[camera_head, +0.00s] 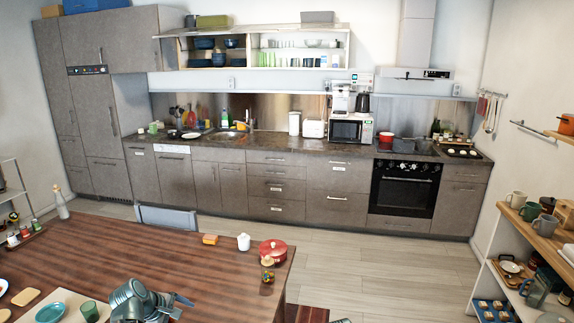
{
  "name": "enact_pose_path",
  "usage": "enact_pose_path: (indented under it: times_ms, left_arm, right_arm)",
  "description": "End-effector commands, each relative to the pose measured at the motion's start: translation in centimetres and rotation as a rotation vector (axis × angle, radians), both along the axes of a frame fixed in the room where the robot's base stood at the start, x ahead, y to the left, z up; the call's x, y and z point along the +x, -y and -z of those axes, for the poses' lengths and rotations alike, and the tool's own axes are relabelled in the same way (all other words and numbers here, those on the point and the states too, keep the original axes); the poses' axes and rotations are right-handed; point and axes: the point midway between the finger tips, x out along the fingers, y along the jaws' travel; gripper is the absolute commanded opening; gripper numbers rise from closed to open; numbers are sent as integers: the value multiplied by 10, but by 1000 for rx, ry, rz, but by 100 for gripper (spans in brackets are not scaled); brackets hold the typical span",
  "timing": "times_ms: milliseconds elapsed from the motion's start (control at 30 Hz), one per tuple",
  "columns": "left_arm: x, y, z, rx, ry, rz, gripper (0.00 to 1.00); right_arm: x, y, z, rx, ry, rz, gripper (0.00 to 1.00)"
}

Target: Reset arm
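My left gripper (176,303) is low at the bottom of the head view, over the near part of the wooden dining table (150,255). It appears to hold nothing, but its finger gap is not clear. My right gripper is not clearly seen; only a small dark piece shows at the bottom edge, right of the table. The wall cabinet (252,68) at the back has its flap fronts raised, and its shelves show. Blue bowls (205,43) stand in its left part, glasses (285,58) in its right part. Both arms are far from it.
The table carries a red pot (272,249), a white cup (244,242), a teal plate (50,312) and a green cup (90,311). A chair (167,217) stands behind it. A shelf with mugs (540,224) is at the right. The floor (385,275) between is clear.

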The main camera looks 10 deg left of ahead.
Motion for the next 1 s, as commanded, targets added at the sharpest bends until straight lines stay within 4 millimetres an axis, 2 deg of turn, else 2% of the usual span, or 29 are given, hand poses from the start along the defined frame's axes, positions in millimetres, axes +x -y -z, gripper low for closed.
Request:
enact_pose_path:
  times_ms: [33,100,200,300,500,667,700,867,1000]
  left_arm:
    - [-6,36,6,69,-23,143,96]
    - [-14,73,14,169,-53,343,96]
    - [-29,118,23,299,-87,618,96]
    - [-44,151,29,404,-115,849,96]
    - [-71,194,34,555,-154,1207,96]
    - [-90,218,35,649,-181,1448,96]
    - [-89,220,54,644,-183,1445,96]
    - [-95,235,86,649,-191,1487,96]
    - [-102,252,119,656,-202,1537,96]
  right_arm:
    - [0,0,0,0,0,0,50]
    - [0,0,0,0,0,0,50]
    - [0,0,0,0,0,0,50]
    - [0,0,0,0,0,0,50]
    - [0,0,0,0,0,0,50]
    - [0,0,0,0,0,0,50]
    - [0,0,19,0,0,0,50]
    - [0,0,50,0,0,0,50]
    - [0,0,84,0,0,0,50]
